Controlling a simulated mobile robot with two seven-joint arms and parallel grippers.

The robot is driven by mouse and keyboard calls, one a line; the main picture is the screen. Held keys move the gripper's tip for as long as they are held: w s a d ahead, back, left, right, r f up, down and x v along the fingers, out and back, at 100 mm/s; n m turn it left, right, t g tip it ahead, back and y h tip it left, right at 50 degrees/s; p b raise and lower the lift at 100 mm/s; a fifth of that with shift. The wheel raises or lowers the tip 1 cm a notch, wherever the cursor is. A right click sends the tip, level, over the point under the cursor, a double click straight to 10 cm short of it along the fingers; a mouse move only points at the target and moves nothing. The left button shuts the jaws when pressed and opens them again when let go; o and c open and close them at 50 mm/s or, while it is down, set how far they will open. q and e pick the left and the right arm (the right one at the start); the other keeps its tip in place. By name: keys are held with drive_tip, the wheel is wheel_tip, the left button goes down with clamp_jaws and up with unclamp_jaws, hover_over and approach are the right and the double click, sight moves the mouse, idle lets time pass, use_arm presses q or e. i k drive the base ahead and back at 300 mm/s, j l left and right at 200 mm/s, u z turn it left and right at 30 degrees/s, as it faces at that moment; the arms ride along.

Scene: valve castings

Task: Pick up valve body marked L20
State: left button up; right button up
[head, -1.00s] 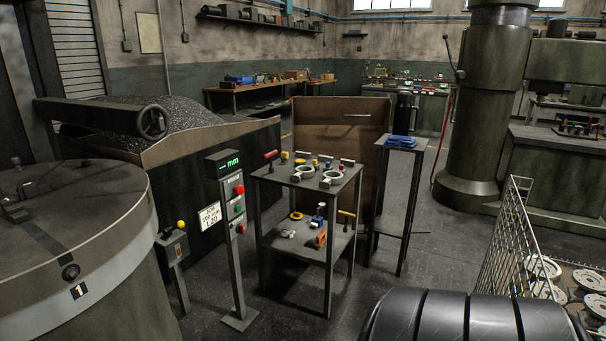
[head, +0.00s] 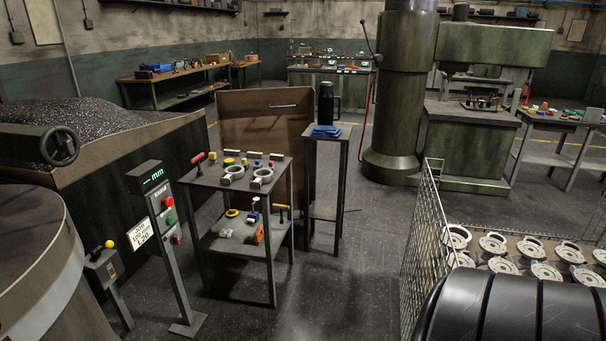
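Several pale round castings, which look like valve bodies, lie in rows in a wire-mesh crate (head: 424,250) at the right. One casting (head: 492,243) lies in the back row and another (head: 568,252) lies further right. Any markings on them are too small to read. Neither of my grippers is in view. A black ribbed form at the bottom right hides the front of the crate.
A two-shelf metal stand (head: 240,187) with ring-shaped parts and tools stands mid-left. A control post (head: 178,262) stands before it. A narrow stand (head: 325,140) holds a black flask (head: 326,103) and blue cloth (head: 326,131). The floor (head: 350,285) between stand and crate is clear.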

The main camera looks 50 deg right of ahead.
sight(233, 174)
drive_tip(key=i+l+z, duration=0.9)
drive_tip(key=i+z, duration=0.3)
drive_tip(key=i+l, duration=0.1)
drive_tip(key=i, duration=0.35)
